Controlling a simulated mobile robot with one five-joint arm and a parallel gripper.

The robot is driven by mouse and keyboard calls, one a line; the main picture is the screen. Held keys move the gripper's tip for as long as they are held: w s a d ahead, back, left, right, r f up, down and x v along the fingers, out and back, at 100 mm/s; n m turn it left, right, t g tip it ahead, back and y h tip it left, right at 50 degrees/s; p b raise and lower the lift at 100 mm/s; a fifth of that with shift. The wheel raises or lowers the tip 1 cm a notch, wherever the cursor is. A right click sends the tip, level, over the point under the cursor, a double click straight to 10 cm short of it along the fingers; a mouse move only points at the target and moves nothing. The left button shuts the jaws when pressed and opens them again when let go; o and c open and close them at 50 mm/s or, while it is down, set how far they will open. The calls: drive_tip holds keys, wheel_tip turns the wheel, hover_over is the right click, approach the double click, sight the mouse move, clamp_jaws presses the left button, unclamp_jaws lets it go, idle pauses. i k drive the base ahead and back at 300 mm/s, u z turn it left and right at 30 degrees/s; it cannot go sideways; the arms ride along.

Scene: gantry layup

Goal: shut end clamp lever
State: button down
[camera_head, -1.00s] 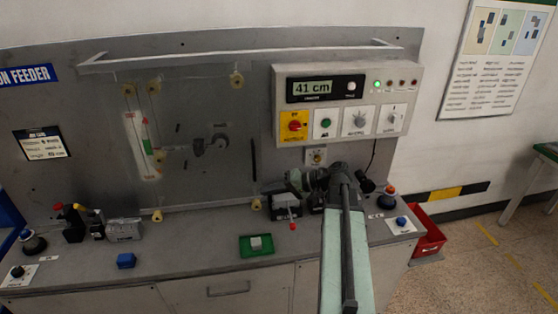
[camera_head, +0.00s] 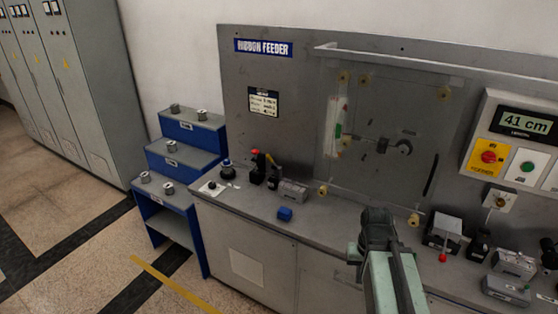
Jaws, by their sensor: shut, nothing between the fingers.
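A grey clamp block with a lever ending in a red ball (camera_head: 442,258) stands on the bench right of my arm; the lever hangs down at its front. At the bench's left end, a dark clamp (camera_head: 257,168) with a red top and a yellow handle stands beside a grey block (camera_head: 292,190). I cannot tell which one is the end clamp. My gripper (camera_head: 377,222) is shut and empty, in front of the bench between these two places. My own arm hides most of its fingers.
A blue block (camera_head: 284,213) lies on the bench (camera_head: 330,222). Blue steps with metal spools (camera_head: 190,138) stand at the left. A control box reading 41 cm (camera_head: 527,122) hangs at the right. The floor at the left is clear.

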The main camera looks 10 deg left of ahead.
sight(273, 163)
drive_tip(key=u, duration=1.3)
drive_tip(key=i, duration=0.65)
drive_tip(key=u, duration=0.5)
